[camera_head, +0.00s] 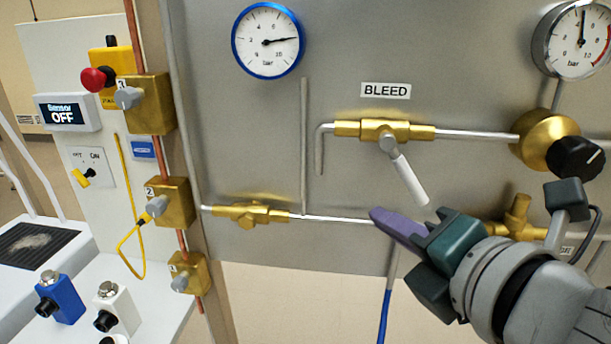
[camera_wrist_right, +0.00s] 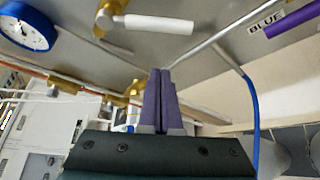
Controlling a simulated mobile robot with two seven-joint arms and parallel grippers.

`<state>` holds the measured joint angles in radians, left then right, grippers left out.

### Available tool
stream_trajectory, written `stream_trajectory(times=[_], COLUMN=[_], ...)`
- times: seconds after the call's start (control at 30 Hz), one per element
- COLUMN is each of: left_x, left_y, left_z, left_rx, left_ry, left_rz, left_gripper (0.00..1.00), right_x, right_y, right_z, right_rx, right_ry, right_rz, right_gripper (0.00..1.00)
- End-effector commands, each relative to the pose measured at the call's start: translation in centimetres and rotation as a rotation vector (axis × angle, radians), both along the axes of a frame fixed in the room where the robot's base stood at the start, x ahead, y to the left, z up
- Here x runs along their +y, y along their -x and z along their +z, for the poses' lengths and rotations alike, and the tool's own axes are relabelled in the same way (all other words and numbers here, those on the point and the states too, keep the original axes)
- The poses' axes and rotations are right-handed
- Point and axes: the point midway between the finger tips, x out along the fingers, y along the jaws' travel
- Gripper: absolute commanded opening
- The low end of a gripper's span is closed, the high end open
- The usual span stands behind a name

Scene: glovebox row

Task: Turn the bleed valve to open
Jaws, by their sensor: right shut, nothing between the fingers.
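The bleed valve (camera_head: 388,132) is a brass body on a thin pipe under the "BLEED" label (camera_head: 386,91). Its white lever (camera_head: 411,181) slants down and to the right, at an angle to the pipe. In the right wrist view the white lever (camera_wrist_right: 160,24) lies above the fingers. My right gripper (camera_head: 385,220) has purple fingers and is shut and empty. It is below the lever's free end and a little left of it in the head view, apart from it. The fingers also show pressed together in the right wrist view (camera_wrist_right: 160,85). My left gripper is not in view.
A blue-rimmed gauge (camera_head: 268,40) and a grey gauge (camera_head: 577,40) hang on the panel. A brass regulator with a black knob (camera_head: 574,157) is right of the valve. A lower brass valve (camera_head: 250,214) and a blue hose (camera_head: 385,310) are near my right gripper.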

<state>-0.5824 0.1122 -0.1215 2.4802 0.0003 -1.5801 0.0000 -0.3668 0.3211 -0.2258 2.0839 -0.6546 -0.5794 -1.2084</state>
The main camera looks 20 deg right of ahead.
Motion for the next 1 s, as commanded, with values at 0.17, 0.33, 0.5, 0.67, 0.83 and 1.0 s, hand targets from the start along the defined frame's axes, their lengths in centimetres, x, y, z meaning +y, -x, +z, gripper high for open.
stream_trajectory(times=[0.17, 0.33, 0.5, 0.67, 0.83, 1.0], left_x=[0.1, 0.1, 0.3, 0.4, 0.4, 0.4], left_y=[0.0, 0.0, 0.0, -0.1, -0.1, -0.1], left_z=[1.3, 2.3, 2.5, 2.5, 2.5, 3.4], left_rx=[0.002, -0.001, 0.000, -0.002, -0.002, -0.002], left_ry=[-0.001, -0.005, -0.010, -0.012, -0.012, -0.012], left_rz=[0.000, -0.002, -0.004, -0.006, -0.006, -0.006], left_gripper=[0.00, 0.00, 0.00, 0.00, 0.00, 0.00], right_x=[-1.2, -2.7, -3.3, -3.3, -3.3, -3.4], right_y=[-1.8, -1.2, -1.1, -1.0, -1.0, -1.0], right_z=[0.5, 1.4, 1.6, 1.6, 1.6, 1.9], right_rx=[0.003, 0.003, 0.001, 0.001, 0.002, 0.015], right_ry=[0.001, -0.001, -0.003, -0.003, -0.002, 0.018], right_rz=[0.000, 0.000, 0.001, 0.001, 0.001, 0.000], right_gripper=[0.00, 0.00, 0.00, 0.00, 0.00, 0.00])
